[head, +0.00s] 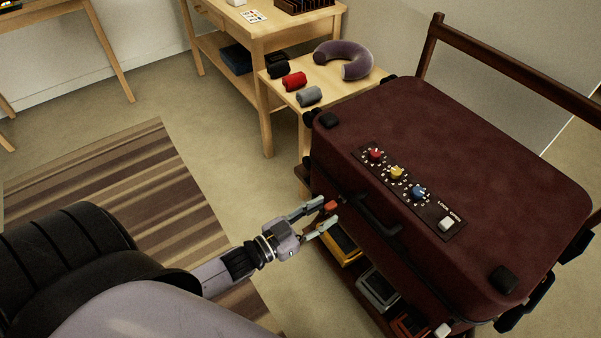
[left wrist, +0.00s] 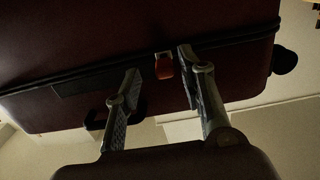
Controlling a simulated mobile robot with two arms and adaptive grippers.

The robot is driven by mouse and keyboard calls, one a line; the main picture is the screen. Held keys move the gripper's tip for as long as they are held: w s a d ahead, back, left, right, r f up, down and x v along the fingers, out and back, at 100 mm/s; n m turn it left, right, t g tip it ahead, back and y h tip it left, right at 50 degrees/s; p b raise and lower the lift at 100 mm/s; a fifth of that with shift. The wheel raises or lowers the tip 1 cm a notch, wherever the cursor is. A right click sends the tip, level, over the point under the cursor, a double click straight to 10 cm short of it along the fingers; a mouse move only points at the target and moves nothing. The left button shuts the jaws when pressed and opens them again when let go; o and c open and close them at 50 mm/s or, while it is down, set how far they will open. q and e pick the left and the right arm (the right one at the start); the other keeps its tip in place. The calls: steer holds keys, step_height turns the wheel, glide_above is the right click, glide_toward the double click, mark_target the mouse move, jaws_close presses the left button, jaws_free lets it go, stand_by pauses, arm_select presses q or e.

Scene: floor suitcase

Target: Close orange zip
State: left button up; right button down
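The dark red suitcase (head: 470,160) lies flat with its lid down on a dark wooden rack. The small orange zip pull (head: 331,206) is on its front side, left of the black handle (head: 372,213). My left gripper (head: 327,212) reaches in from the left and is open at the pull. In the left wrist view, the orange pull (left wrist: 164,67) hangs on the dark zip line between the two spread fingers (left wrist: 158,64), nearer the right one. Whether a finger touches it, I cannot tell. My right gripper is not in view.
The suitcase top carries a panel with red, yellow and blue knobs (head: 396,172) and a white switch (head: 446,223). Below, the rack holds yellow (head: 342,244) and grey (head: 377,287) items. A small table with rolls and a neck pillow (head: 357,60) stands behind. A striped rug (head: 120,190) lies left.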

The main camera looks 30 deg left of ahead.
arm_select(q)
steer(key=v, duration=0.8)
steer(key=shift+s, duration=0.1)
